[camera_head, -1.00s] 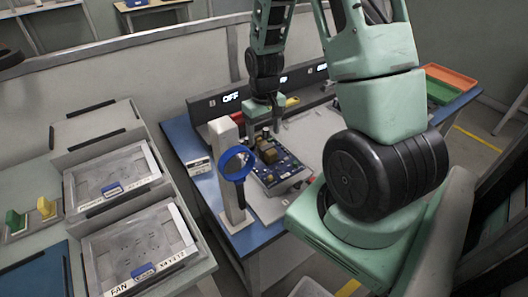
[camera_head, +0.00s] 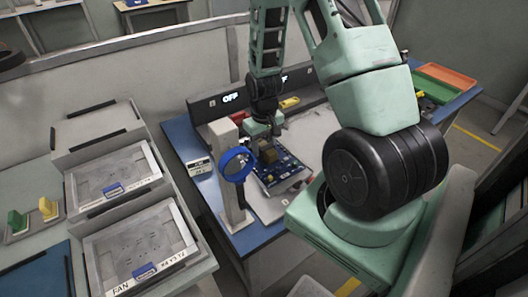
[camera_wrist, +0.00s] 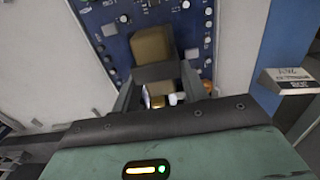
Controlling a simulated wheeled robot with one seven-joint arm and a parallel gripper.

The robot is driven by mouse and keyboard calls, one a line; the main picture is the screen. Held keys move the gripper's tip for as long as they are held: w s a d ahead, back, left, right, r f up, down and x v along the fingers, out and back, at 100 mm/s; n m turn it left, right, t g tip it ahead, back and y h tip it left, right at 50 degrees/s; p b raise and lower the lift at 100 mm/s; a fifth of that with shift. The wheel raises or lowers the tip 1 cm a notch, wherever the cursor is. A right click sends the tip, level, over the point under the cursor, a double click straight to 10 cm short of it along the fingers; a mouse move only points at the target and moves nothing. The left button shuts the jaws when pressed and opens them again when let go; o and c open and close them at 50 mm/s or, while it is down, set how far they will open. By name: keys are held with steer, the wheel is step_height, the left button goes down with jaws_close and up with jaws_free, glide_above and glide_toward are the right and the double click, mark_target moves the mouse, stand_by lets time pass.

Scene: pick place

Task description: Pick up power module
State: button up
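A blue circuit board (camera_head: 283,168) lies on the workbench and carries a tan-brown block (camera_head: 268,153). The block also shows in the wrist view (camera_wrist: 152,46). I cannot tell for sure whether this block is the power module. My gripper (camera_head: 264,136) points down at the board's far left part. In the wrist view my gripper (camera_wrist: 160,92) has its two fingers apart, just below the tan block in the picture. Small gold and white parts (camera_wrist: 164,100) show between the fingers; whether the fingers touch them is not clear.
A white post with a blue ring (camera_head: 236,164) stands close to the board's left side. A dark panel reading OFF (camera_head: 232,98) runs behind. Orange (camera_head: 446,75) and green trays lie far right. Fan boxes (camera_head: 137,250) stand on the left table.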

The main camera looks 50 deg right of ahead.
jaws_close()
steer(key=shift+r, duration=0.1)
step_height(320, 180, up, 10)
steer(key=shift+f, duration=0.2)
step_height(320, 180, up, 4)
steer(key=p, duration=0.4)
glide_above(264, 143)
steer(key=shift+r, duration=0.15)
stand_by(0.4)
stand_by(0.4)
